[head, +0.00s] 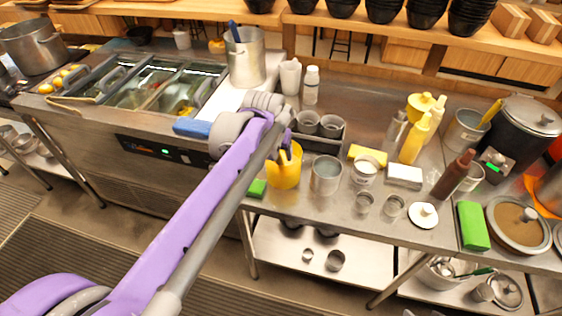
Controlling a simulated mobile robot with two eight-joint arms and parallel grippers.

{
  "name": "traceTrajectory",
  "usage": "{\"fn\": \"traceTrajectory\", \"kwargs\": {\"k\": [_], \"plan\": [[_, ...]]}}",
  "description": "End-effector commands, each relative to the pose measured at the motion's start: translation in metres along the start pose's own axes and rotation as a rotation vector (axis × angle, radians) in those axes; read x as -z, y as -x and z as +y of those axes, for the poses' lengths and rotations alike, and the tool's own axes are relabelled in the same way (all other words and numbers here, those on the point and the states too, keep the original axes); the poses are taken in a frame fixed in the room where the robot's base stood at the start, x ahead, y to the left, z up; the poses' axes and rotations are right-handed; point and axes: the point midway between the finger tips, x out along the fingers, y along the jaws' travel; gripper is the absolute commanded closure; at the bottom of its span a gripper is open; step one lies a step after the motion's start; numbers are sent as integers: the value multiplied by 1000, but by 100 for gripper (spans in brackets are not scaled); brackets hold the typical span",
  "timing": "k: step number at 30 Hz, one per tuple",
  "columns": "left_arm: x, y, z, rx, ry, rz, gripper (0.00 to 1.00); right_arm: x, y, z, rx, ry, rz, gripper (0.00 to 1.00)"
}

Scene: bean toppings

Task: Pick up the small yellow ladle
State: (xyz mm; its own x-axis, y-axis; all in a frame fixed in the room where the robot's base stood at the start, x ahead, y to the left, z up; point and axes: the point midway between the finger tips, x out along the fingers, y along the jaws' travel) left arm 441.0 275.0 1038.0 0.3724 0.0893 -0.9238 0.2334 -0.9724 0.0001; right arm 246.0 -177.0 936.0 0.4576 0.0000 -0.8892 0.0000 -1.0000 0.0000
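My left arm comes in from the lower left, and its gripper (285,146) is at the rim of a yellow container (284,172) on the steel counter. The gripper is small and partly covered by the arm, so I cannot tell whether it is open or shut, or whether it holds anything. No small yellow ladle shows clearly. A yellow handle (490,113) sticks out of a metal pot (465,130) at the right; what it belongs to is hidden in the pot. My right gripper is not in view.
A dark tray of grey cups (320,125) stands behind the gripper. Metal cups (326,175), a yellow block (367,154) and squeeze bottles (415,138) crowd the counter to the right. A tall steel pot (245,57) and a recessed topping well (140,85) are at the left.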

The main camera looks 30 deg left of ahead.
Motion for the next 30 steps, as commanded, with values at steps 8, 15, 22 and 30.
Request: {"fn": "traceTrajectory", "kwargs": {"k": [8,15,22,30], "plan": [[1,-37,-1,0,0,0,35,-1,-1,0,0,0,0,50],[0,-39,-1,0,0,0,35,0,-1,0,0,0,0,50],[0,-39,-1,0,0,0,73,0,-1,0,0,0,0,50],[0,-39,-1,0,0,0,100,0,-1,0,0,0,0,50]]}}
